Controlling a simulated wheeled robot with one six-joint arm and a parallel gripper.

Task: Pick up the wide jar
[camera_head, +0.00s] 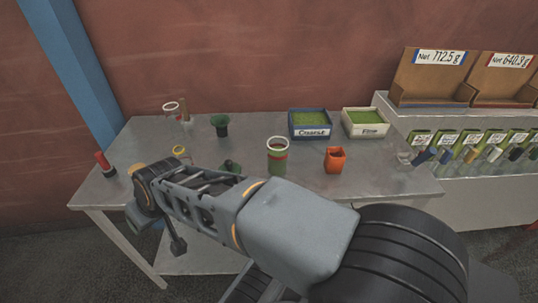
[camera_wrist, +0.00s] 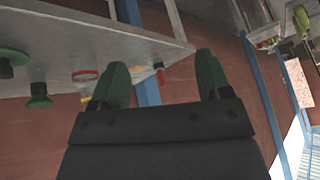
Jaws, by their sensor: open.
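The likeliest wide jar (camera_head: 277,158) stands upright near the middle of the table in the head view, clear with a pale rim, a red band and green contents. I cannot confirm that it is the one named. Another clear vessel with a red rim (camera_head: 171,107) stands at the back left. My gripper (camera_wrist: 163,75) is open in the wrist view, with two dark green fingers apart and nothing between them. My arm reaches left over the table's front in the head view, with its end well left of the jar.
A red-topped item (camera_head: 104,163) stands at the left edge. A blue post (camera_head: 75,65) rises behind.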

